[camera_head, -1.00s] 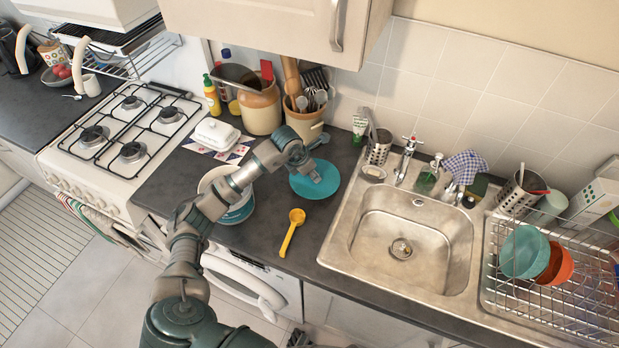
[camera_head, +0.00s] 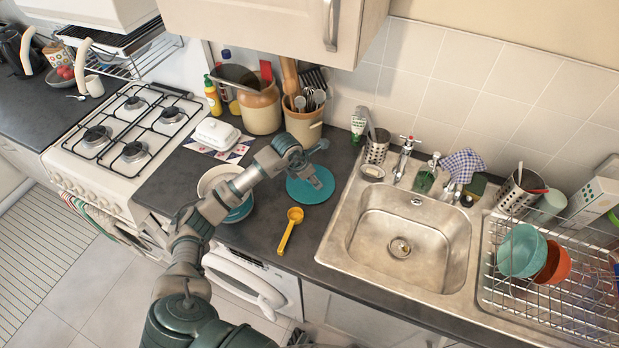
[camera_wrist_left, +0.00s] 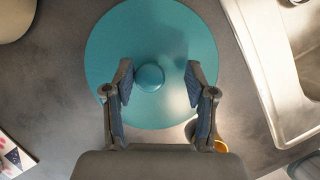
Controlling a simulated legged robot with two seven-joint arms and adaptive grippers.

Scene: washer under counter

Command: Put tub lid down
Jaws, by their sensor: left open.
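The tub lid (camera_head: 306,193) is a round teal disc with a small knob. It lies flat on the dark counter between the white tub and the sink, and fills the upper middle of the left wrist view (camera_wrist_left: 149,35). My left gripper (camera_wrist_left: 159,72) is open over it, with one finger on each side of the knob (camera_wrist_left: 149,77) and gaps visible beside the knob. In the head view my left gripper (camera_head: 312,177) covers part of the lid. A white tub (camera_head: 215,178) with teal on its lower side stands left of the lid, partly hidden by my arm. My right gripper is not identifiable.
A yellow spoon (camera_head: 289,230) lies in front of the lid. The sink (camera_head: 400,245) is to its right. A utensil crock (camera_head: 303,122) and a white butter dish (camera_head: 217,133) stand behind. Bare counter lies between the spoon and the sink.

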